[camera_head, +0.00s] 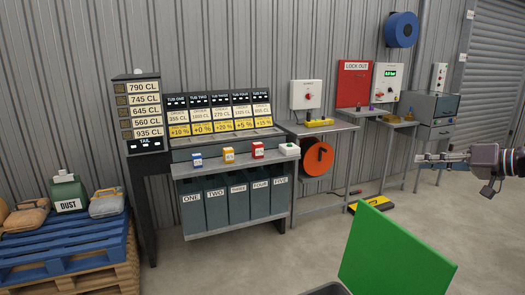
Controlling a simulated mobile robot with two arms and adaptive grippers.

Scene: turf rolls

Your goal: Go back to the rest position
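My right gripper (420,160) reaches in from the right edge with its fingers pointing left. It is raised in the air in front of the wall, and I see nothing hanging from it. Its fingers are small and seen nearly edge-on, so I cannot tell whether they are open or shut. My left gripper is not in view.
A green panel (395,255) stands in the near foreground. A counter (235,165) with small coloured boxes and numbered bins (228,203) stands at the wall. A blue pallet (65,262) bears sacks at left. Benches line the wall to the right. The middle floor is clear.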

